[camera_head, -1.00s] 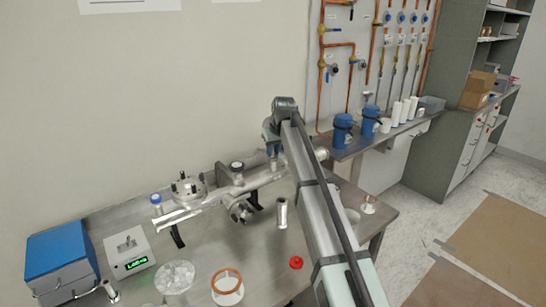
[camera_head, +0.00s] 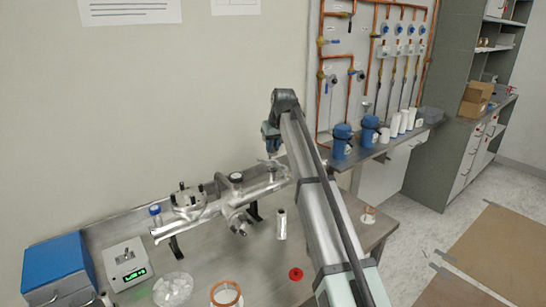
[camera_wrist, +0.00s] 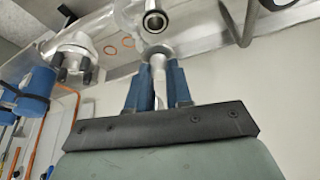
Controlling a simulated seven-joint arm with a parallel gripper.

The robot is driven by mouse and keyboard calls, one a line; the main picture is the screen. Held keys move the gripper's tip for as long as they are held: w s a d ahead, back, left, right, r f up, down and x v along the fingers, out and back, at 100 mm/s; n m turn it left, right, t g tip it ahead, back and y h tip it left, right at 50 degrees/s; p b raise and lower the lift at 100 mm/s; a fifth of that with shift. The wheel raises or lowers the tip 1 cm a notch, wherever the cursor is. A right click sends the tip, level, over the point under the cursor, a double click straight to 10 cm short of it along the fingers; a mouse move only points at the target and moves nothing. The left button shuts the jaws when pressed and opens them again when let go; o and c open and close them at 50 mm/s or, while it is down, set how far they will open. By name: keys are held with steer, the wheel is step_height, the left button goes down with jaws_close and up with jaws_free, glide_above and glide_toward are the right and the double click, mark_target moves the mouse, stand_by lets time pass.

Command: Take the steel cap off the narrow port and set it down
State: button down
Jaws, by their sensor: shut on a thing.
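My gripper (camera_wrist: 156,88) is shut on the steel cap (camera_wrist: 158,66), which sits between its blue fingers in the wrist view. The cap shows a grey stem and a wider rim at its far end. Beyond it is the round, open-looking end of the narrow port (camera_wrist: 155,22), with a dark bore. The cap appears apart from the port, though its rim lies close to it in the picture. In the head view my gripper (camera_head: 270,147) is above the right part of the steel vacuum assembly (camera_head: 215,205); the cap is too small to make out there.
On the bench (camera_head: 205,258) are an upright steel cylinder (camera_head: 282,224), a red knob-like piece (camera_head: 295,274), a clear dish (camera_head: 172,290), a copper ring (camera_head: 226,286), a meter (camera_head: 128,264) and a blue box (camera_head: 56,266). Bare bench lies in front of the assembly.

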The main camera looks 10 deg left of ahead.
steer(key=shift+r, duration=3.4)
steer(key=shift+d, duration=0.1)
steer(key=s+d+f+m, duration=0.2)
steer(key=s+d+f, duration=0.1)
steer(key=d+f, duration=1.3)
steer(key=shift+s+a+f+n, duration=0.35)
steer(key=shift+s+f, duration=0.1)
steer(key=shift+f, duration=2)
steer(key=shift+s+a+f+n, duration=0.3)
steer(key=shift+s+f, duration=0.1)
steer(key=shift+f, duration=2.05)
steer(key=shift+s+a+f+n, duration=0.35)
steer(key=shift+s+f, duration=0.1)
steer(key=shift+f, duration=2)
steer(key=shift+f, duration=0.15)
steer(key=c, duration=1)
jaws_free()
steer(key=shift+c, duration=0.2)
